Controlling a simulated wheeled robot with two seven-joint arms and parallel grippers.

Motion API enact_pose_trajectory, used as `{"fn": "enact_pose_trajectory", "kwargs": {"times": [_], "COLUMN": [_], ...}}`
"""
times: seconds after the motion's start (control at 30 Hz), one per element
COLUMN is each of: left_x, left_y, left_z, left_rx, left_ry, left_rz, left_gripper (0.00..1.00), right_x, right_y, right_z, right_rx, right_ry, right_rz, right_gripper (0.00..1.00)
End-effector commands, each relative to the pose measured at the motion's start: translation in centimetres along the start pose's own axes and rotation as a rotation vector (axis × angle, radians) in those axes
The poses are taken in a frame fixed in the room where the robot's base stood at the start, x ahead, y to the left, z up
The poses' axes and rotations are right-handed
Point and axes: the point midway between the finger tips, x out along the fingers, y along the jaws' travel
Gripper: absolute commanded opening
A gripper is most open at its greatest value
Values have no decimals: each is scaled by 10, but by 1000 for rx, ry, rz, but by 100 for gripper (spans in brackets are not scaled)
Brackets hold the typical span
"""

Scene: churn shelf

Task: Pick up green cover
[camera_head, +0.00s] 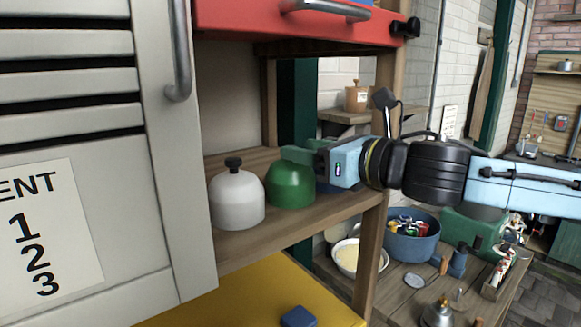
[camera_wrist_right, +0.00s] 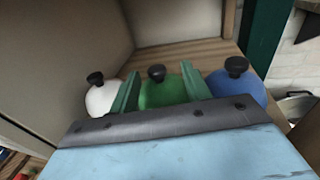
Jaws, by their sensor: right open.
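The green cover (camera_head: 290,187) is a dome that stands on the wooden shelf. Its black knob shows in the right wrist view, where the green cover (camera_wrist_right: 162,93) lies between my open fingers. My right gripper (camera_head: 300,155) reaches in from the right at the top of the cover, with its green fingers on either side of the knob (camera_wrist_right: 157,73). The fingers are apart and nothing is held. In the head view the gripper hides the cover's knob. My left gripper is not in view.
A white cover (camera_head: 237,200) stands close to the left of the green one. A blue cover (camera_wrist_right: 238,92) stands close on the right. A red drawer (camera_head: 300,22) hangs above, and a grey louvred door (camera_head: 120,200) is at the left.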

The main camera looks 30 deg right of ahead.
Motion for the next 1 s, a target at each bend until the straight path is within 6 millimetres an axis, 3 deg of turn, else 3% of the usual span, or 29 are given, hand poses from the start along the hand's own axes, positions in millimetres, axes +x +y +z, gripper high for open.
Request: {"fn": "enact_pose_trajectory", "kwargs": {"times": [0.27,0.7,1.0], "left_x": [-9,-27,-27], "left_y": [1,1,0], "left_z": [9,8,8], "left_rx": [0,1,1], "left_ry": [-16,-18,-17], "left_rz": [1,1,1], "left_gripper": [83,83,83], "right_x": [11,50,54], "right_y": [2,5,5], "right_z": [1,0,-2], "right_rx": [7,3,0], "right_ry": [0,0,1], "right_rz": [2,1,0], "right_gripper": [48,48,48]}}
